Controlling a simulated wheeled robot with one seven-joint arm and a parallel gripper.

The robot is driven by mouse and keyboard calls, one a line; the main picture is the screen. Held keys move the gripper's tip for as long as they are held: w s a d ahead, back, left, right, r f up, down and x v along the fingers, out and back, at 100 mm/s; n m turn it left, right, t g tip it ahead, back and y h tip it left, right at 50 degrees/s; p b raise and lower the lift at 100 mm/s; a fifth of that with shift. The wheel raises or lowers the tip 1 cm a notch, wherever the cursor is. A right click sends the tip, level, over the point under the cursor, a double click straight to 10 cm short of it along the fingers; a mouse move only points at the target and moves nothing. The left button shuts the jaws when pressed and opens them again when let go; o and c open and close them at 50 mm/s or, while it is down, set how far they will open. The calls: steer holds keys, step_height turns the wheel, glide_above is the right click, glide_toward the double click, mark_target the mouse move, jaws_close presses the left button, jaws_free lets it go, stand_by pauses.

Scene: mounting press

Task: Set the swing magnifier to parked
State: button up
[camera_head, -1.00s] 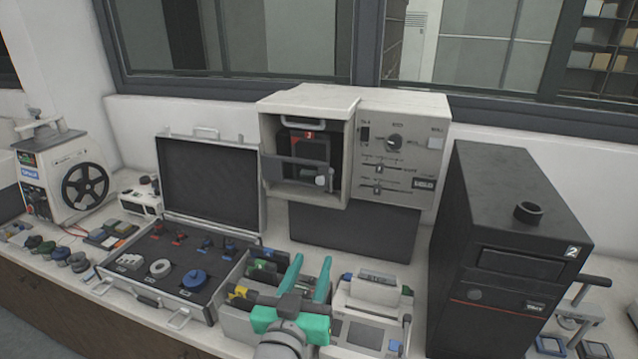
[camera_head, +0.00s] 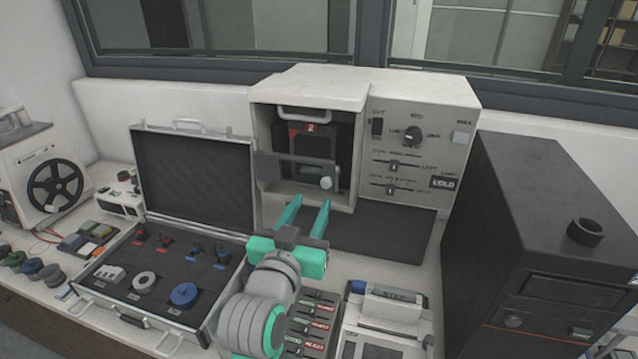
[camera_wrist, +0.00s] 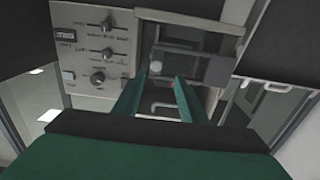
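The beige press (camera_head: 310,88) stands at the back centre with an open bay on its left side. A dark flat bar or pane (camera_head: 290,167) with a pale round knob (camera_head: 326,183) crosses the front of the bay; it may be the swing magnifier, but I see no clear lens. The bar (camera_wrist: 184,70) and knob (camera_wrist: 156,66) also show in the wrist view, which is upside down. My gripper (camera_head: 307,210) is open and empty, pointing at the bay, just below and in front of the knob in the head view. Its green fingers (camera_wrist: 157,88) are apart.
A control panel (camera_head: 420,160) with a dial and sliders is right of the bay. An open case (camera_head: 190,175) stands left. A tall black cabinet (camera_head: 540,220) stands right. A small white device (camera_head: 388,318) and a rack (camera_head: 312,320) are near my arm. A dark mat (camera_head: 395,235) lies clear.

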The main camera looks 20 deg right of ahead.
mark_target(325, 184)
steer(key=w+d, duration=0.3)
steer(key=d, duration=0.1)
steer(key=shift+w+d, duration=0.1)
steer(key=shift+w, duration=0.3)
steer(key=shift+w+d, duration=0.2)
steer(key=shift+w, duration=0.35)
steer(key=shift+w+d, duration=0.15)
steer(key=shift+w, duration=0.35)
jaws_close()
